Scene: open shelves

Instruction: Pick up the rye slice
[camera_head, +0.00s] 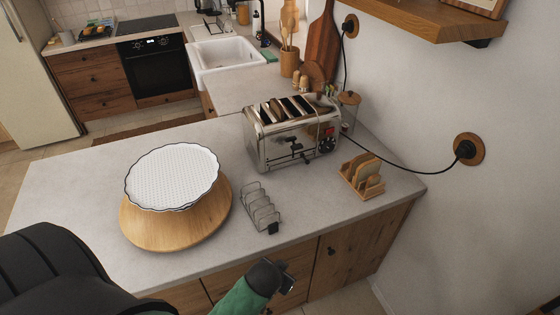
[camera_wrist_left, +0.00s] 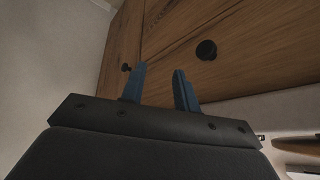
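A wooden rack (camera_head: 376,191) at the right of the counter holds tan-brown bread slices (camera_head: 365,174) standing upright; which one is the rye slice I cannot tell. My left gripper (camera_wrist_left: 160,76) is open with nothing between its two blue fingers, and it faces the wooden cabinet front. In the head view a green and black part of my arm shows at the counter's front edge, but the fingers cannot be made out there. The gripper is apart from the bread. My right gripper is in neither view.
A steel toaster (camera_head: 280,149) stands behind an empty-looking wire rack (camera_head: 258,205). A white fluted dish (camera_head: 172,174) sits on a round wooden stand (camera_head: 150,232) at left. A cord runs from the toaster to the wall socket. Cabinet doors (camera_head: 365,236) with dark knobs lie below the counter.

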